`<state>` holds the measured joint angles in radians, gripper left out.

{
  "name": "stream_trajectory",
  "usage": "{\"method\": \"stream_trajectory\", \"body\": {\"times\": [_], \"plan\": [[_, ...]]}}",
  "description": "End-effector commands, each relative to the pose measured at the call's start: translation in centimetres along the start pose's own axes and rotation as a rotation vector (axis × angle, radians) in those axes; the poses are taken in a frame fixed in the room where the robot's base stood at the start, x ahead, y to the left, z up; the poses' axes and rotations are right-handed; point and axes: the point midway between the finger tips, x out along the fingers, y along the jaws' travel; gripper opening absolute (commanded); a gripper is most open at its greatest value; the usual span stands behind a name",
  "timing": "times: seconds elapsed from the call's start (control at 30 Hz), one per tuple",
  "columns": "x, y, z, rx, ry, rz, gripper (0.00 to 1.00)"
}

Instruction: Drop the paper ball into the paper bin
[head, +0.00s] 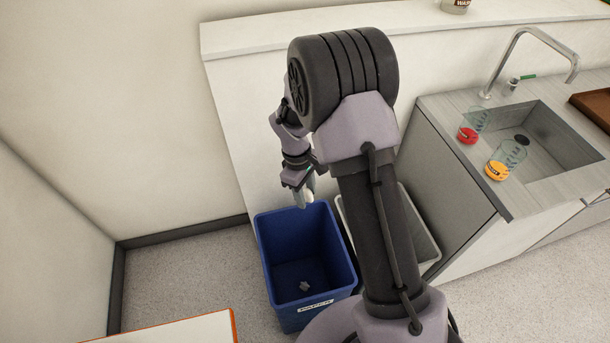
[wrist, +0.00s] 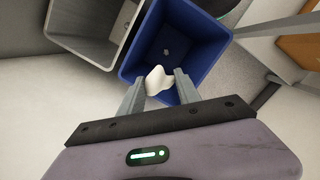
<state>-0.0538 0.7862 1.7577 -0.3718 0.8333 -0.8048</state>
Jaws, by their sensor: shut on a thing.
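A white crumpled paper ball (wrist: 158,80) sits between the fingertips of my gripper (wrist: 160,88) in the wrist view. My gripper is shut on it. In the head view my gripper (head: 304,196) hangs at the back edge of the blue paper bin (head: 308,242), with the pale paper ball (head: 308,196) partly visible at its tips. In the wrist view the ball appears over the opening of the blue bin (wrist: 205,50). A label on the bin's front seems to read PAPER. A small grey-white scrap (head: 304,286) lies on the bin's floor.
A grey bin (head: 424,240) stands right of the blue one, partly hidden by my arm. A counter with a sink (head: 545,135) holds cups with red and orange lids at the right. A white surface with an orange edge (head: 190,330) is at the lower left.

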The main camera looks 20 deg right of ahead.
Motion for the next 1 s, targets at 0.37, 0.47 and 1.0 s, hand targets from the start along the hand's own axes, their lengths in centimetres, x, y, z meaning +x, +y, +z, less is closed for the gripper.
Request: {"method": "stream_trajectory", "body": {"times": [0.37,0.47,1.0], "plan": [[17.2,-1.9,-0.9,0.245,-0.003,-0.043,0.01],[19.0,-2.2,-0.8,0.274,-0.001,-0.046,0.01],[25.4,-2.4,-1.6,0.286,0.0,-0.047,0.01]]}}
